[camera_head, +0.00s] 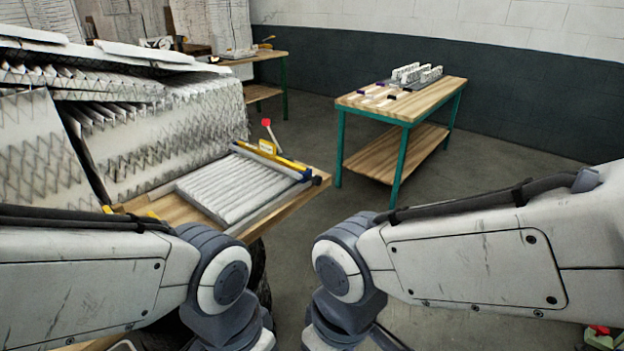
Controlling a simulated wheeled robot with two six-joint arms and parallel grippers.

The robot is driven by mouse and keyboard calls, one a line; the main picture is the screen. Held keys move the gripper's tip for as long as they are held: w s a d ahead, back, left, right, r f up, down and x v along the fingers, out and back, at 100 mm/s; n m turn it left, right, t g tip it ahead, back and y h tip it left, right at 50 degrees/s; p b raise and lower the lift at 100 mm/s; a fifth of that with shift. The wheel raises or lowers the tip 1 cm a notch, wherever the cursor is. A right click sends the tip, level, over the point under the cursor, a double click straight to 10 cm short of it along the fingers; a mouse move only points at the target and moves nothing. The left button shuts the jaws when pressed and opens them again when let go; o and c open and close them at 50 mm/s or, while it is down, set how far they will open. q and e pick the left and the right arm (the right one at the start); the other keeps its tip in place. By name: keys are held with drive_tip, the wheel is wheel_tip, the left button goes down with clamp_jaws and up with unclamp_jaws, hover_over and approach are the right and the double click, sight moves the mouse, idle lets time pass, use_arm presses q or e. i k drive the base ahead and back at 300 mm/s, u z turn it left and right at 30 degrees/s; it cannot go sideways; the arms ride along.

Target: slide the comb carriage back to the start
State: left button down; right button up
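The comb carriage (268,151) is a yellow-and-dark bar lying across the far end of a white pleated panel (232,186). The panel lies between pale rails on a wooden bench (285,204) left of centre. Both of my arms cross the lower part of the head view, nearer than the carriage and apart from it. Their ends drop out of the bottom of the picture, so neither gripper shows.
Large stacks of pleated filters (150,135) crowd the left side beside the panel. A wooden table with green legs (400,105) holds white pieces at the back right. Another bench (262,57) stands behind. Grey floor (312,165) lies open between the benches.

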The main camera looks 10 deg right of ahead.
sight(302, 177)
drive_tip(key=u, duration=0.05)
drive_tip(key=k, duration=0.4)
drive_tip(key=z, duration=1.7)
drive_tip(key=i, duration=0.65)
drive_tip(key=u, duration=0.75)
drive_tip(key=i, duration=0.6)
drive_tip(key=u, duration=0.65)
